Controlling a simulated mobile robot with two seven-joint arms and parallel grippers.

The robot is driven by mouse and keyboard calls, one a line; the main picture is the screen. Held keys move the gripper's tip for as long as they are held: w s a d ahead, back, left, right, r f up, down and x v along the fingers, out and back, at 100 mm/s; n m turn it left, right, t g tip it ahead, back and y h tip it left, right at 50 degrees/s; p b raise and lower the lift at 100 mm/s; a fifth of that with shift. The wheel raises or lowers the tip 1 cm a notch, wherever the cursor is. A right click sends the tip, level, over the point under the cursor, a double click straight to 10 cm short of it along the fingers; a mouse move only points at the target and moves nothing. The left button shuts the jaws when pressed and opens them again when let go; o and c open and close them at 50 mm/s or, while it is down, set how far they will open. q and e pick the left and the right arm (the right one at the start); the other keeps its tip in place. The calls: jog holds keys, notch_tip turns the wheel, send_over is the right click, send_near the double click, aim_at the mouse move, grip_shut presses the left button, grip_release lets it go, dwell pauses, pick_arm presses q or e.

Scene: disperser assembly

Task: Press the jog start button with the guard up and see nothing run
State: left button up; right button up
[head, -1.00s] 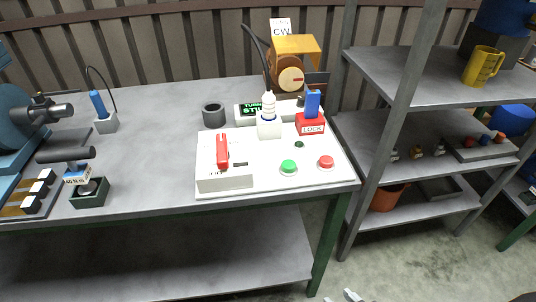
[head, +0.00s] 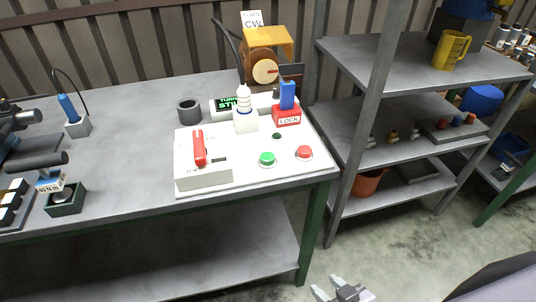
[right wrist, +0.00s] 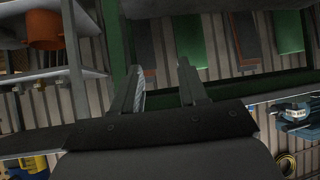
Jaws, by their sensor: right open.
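In the head view a white control panel (head: 241,174) lies at the right end of the grey bench. It carries a green button (head: 267,158), a red button (head: 303,152) and a red lever switch (head: 199,148) on a box. Behind them a yellow guard (head: 273,39) stands over a brown, round-faced motor unit (head: 265,71). A small display (head: 232,104) shows green text, partly hidden. My right gripper (head: 334,284) is open and empty, low in front of the bench; it also shows in the right wrist view (right wrist: 187,84). My left gripper is not in view.
A red LOCK block (head: 286,116) with a blue top and a white ringed post (head: 244,108) stand behind the buttons. A dark cup (head: 189,111) stands left of them. A shelf rack (head: 377,92) stands right of the bench.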

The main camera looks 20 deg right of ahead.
grip_shut()
dwell(1.6)
